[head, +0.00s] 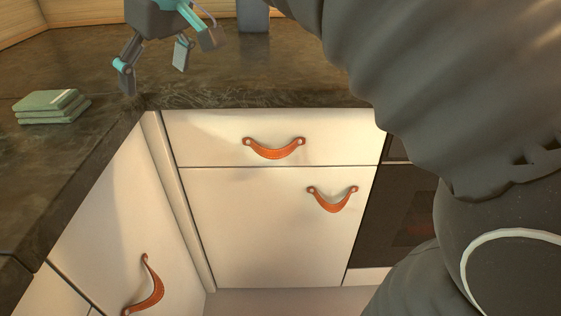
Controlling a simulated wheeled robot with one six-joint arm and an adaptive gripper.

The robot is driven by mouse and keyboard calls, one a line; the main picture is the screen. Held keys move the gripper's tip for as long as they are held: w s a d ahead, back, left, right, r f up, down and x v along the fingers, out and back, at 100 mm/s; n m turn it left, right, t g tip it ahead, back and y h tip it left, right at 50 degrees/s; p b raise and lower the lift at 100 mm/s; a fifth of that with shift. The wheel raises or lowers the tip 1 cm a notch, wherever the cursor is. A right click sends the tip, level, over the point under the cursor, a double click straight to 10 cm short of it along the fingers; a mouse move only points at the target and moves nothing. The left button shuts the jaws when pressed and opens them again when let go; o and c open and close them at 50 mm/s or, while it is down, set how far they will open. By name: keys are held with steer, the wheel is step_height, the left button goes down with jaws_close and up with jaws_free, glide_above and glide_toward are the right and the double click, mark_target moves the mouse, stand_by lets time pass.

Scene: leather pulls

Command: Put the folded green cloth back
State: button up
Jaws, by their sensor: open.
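The folded green cloth (52,107) lies as a small layered stack on the dark countertop (88,64) at the left of the head view. My gripper (152,80) is to the right of the cloth, above the counter near its inner corner. Its fingers are spread apart and nothing shows between them. The gripper and the cloth are apart. The white drawer (225,137) with an orange leather pull (274,149) is shut, below the counter edge.
Below the drawer is a shut white door (265,235) with a leather pull (333,199). Another white front at left has a leather pull (148,288). A dark oven-like front (400,215) is at right. A grey block-like object (253,16) stands at the back.

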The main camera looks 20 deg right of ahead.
steer(key=s+d+f+m+h, duration=0.1)
steer(key=s+d+f, duration=0.3)
steer(key=f, duration=0.4)
steer(key=s+d+f+m+t+h, duration=0.1)
steer(key=s+d+f+m, duration=0.2)
steer(key=s+d+f, duration=0.2)
steer(key=s+d+f+m, duration=0.3)
steer(key=s+d+f, duration=0.2)
steer(key=f, duration=0.6)
steer(key=shift+s+t+h, duration=0.4)
steer(key=shift+s, duration=0.35)
